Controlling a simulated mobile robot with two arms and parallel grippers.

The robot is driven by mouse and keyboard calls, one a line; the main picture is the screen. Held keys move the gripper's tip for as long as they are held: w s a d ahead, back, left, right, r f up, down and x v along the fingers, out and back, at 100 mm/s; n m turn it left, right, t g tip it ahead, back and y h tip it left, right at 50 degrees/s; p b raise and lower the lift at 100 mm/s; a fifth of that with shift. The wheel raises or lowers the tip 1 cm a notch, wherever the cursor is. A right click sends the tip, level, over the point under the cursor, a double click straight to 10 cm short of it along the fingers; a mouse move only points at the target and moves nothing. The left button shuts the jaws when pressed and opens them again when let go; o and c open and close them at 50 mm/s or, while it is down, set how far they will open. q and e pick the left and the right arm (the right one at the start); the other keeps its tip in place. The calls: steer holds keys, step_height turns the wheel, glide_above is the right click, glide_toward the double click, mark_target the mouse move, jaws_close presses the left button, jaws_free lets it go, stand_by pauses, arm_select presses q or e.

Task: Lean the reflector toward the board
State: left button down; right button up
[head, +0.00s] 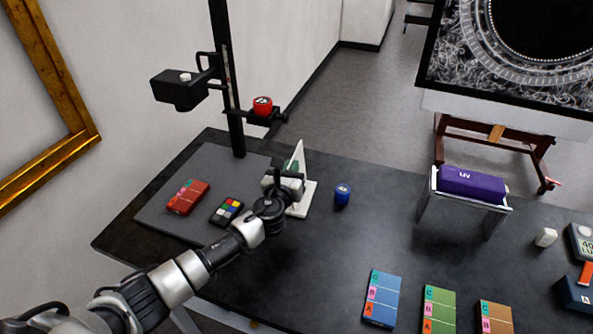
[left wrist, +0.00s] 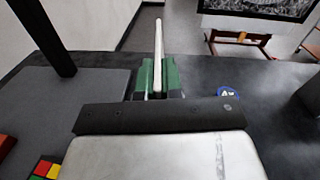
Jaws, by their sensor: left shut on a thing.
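The reflector is a white upright panel (head: 301,158) on a white foot, standing at the right edge of the grey board (head: 160,215). My left gripper (head: 292,170) reaches it from the front left and partly hides it. In the left wrist view the reflector (left wrist: 158,42) shows nearly edge-on between the green finger pads of my left gripper (left wrist: 158,75), which is shut on it. The panel looks close to upright; its exact tilt is hard to tell. The board (left wrist: 90,100) lies to the left there. My right gripper is out of view.
On the board are a red box (head: 187,197) and a colour chart (head: 227,211), beside a black column (head: 228,80) with a camera arm. A blue round container (head: 343,194) stands close right of the reflector. A stand with a purple box (head: 470,185) is farther right.

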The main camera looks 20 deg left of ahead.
arm_select(q)
steer(key=a+n, duration=0.1)
steer(key=a+n+b, duration=0.1)
steer(key=a+n, duration=0.1)
steer(key=shift+a+f, duration=0.3)
steer(key=shift+f, duration=0.1)
steer(key=c, duration=1.3)
jaws_free()
steer(key=shift+s, duration=0.1)
steer(key=s+b, duration=0.1)
steer(key=s, duration=0.9)
steer(key=shift+s+d, duration=0.15)
steer(key=shift+s, duration=0.2)
